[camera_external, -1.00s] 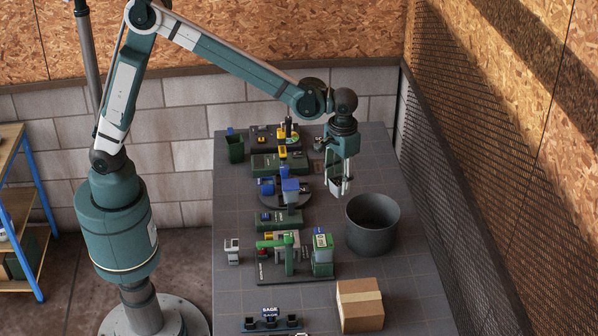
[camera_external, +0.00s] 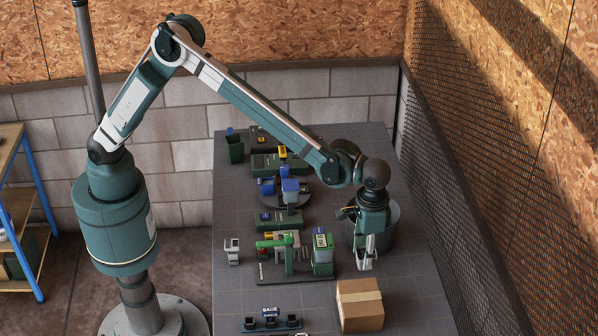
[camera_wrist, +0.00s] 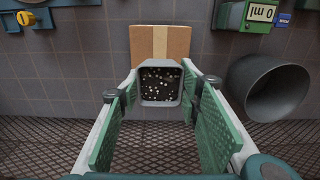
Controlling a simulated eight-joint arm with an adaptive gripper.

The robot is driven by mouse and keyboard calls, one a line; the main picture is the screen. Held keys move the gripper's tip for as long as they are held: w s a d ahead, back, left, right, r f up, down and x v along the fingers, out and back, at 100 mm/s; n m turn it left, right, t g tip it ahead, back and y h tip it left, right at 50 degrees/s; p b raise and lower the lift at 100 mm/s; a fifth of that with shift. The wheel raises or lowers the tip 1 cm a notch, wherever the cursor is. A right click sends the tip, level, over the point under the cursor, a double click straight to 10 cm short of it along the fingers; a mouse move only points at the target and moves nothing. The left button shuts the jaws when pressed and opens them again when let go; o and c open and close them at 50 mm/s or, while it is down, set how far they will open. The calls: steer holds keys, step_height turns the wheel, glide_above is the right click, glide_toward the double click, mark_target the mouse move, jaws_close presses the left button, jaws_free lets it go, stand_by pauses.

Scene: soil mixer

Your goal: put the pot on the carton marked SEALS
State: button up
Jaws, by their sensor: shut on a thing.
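The pot (camera_wrist: 144,98) is a small grey square tub filled with dark soil and white specks. My gripper (camera_wrist: 160,88) is shut on it, one green-padded finger at each side; in the external view the gripper (camera_external: 366,264) hangs between the grey bin and the carton. The brown carton (camera_external: 360,310) with a paler tape strip stands at the front right of the table. In the wrist view the carton (camera_wrist: 143,40) lies straight beyond the pot, which overlaps its near edge. No SEALS marking is readable on the faces I see.
A large round grey bin (camera_external: 391,222) stands behind my gripper; it also shows at the right of the wrist view (camera_wrist: 266,88). A green machine (camera_external: 323,255) stands left of the gripper. A dark rack (camera_external: 270,322) labelled SAGE lies left of the carton. A mesh wall borders the right.

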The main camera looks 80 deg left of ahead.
steer(key=shift+f, duration=2.5)
steer(key=shift+f, duration=0.1)
glide_above(361, 297)
steer(key=shift+f, duration=3)
steer(key=shift+f, duration=1.85)
steer(key=shift+f+b, duration=0.2)
steer(key=shift+b, duration=0.15)
steer(key=o, duration=0.8)
steer(key=shift+c, duration=0.2)
